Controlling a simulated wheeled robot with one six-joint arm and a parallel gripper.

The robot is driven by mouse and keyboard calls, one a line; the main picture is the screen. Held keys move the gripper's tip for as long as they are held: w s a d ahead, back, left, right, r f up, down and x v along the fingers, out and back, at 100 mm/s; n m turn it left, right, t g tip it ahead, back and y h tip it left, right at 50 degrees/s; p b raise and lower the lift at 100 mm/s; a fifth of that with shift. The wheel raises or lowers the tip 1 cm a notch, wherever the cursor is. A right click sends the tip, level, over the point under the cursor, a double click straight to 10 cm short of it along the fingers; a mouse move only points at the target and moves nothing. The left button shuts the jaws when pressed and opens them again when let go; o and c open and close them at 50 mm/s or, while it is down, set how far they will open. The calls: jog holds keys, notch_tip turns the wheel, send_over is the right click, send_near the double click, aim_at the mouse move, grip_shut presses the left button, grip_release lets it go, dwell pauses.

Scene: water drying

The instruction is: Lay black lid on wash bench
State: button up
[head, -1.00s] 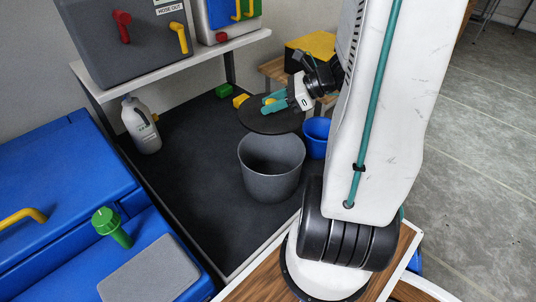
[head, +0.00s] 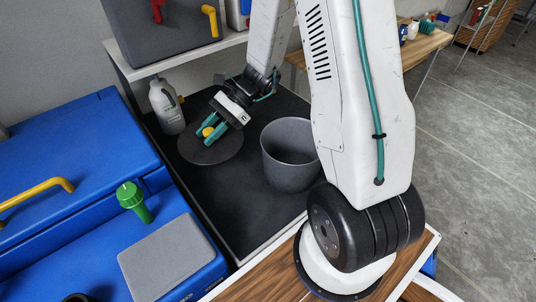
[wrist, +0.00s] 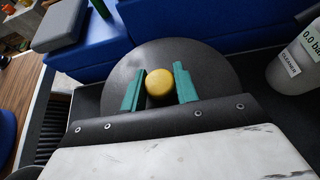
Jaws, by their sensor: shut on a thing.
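The black lid (head: 226,151), a round dark disc with a yellow knob (head: 207,132), is at the left part of the dark wash bench (head: 240,225), near the bottle. My gripper (head: 209,134) is shut on the knob with its teal fingers. In the wrist view my gripper (wrist: 160,90) has a finger on each side of the knob (wrist: 160,82), and the lid (wrist: 217,65) spreads out beyond them. The lid looks about level and close to the bench top. I cannot tell whether it touches. The grey bucket (head: 290,165) stands open to its right.
A whitish bottle (head: 166,107) stands just behind the lid at left, and beside it at right in the wrist view (wrist: 297,65). Blue cases (head: 75,165) line the left side. A shelf (head: 180,55) with a grey box overhangs the back. Bench room is free in front.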

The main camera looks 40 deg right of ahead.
notch_tip(320, 180, down, 10)
jog(key=shift+f, duration=0.1)
dwell(0.4)
jog(key=o, duration=1)
jog(key=shift+f, duration=0.15)
jog(key=shift+a, duration=0.1)
